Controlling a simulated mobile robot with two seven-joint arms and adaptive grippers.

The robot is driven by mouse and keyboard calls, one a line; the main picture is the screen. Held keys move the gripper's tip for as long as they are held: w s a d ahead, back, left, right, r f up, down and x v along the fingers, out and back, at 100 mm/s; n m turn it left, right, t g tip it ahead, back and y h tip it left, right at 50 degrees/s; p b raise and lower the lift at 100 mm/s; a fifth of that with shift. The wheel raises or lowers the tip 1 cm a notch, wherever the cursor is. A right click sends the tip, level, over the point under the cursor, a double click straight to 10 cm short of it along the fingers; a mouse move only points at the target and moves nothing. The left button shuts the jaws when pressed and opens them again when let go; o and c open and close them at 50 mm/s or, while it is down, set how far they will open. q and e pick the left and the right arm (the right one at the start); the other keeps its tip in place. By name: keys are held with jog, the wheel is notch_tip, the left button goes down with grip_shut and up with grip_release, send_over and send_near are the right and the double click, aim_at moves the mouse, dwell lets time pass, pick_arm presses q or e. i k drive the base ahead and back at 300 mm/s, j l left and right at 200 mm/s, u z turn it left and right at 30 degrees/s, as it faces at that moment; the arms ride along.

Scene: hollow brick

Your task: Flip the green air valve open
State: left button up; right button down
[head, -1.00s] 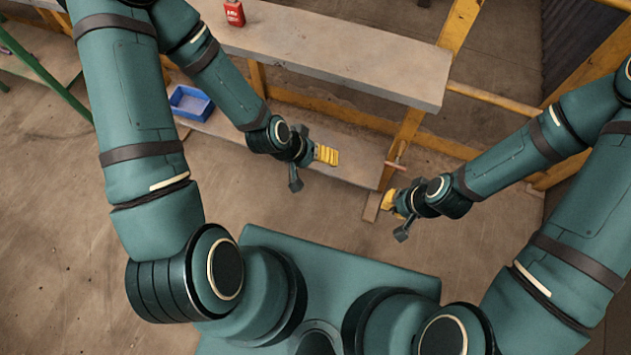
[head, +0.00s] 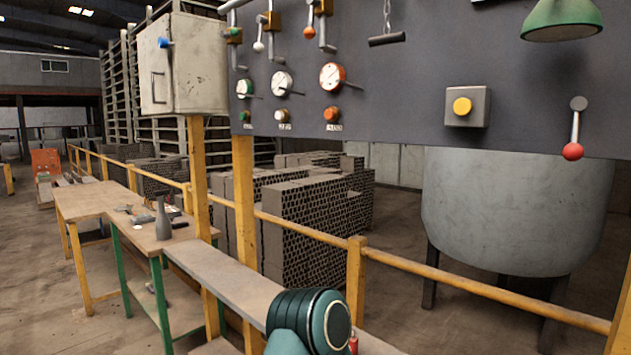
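The dark control panel (head: 420,70) carries a row of pipe valves at its upper left. The leftmost valve (head: 234,37) has an orange-brown body with a small green part at it; it is too small to tell how its handle lies. A green-rimmed gauge (head: 244,88) and a small green knob (head: 245,116) sit below it. Beside it are a valve lever with a white ball (head: 258,46) and one with an orange ball (head: 309,33), both hanging down. Neither gripper is in view; only one teal arm joint of mine shows at the bottom.
A grey bench (head: 235,280) runs below the panel, with a yellow railing (head: 480,287) to the right. A grey cabinet (head: 182,65) hangs left of the panel. A yellow button box (head: 466,106), a red-ball lever (head: 573,150) and a green lamp (head: 562,18) are at the right.

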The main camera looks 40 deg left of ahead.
aim_at(234, 32)
jog(key=u, duration=1.75)
jog(key=i+j, duration=0.3)
jog(key=i+j+z, duration=0.1)
jog(key=i+j, duration=0.2)
jog(key=j, duration=0.2)
jog(key=i+j, duration=0.6)
jog(key=j, duration=0.2)
jog(key=i+j+z, duration=0.1)
jog(key=i+j, duration=0.15)
jog(key=j, duration=0.15)
jog(key=i+j, duration=0.3)
jog(key=j, duration=0.15)
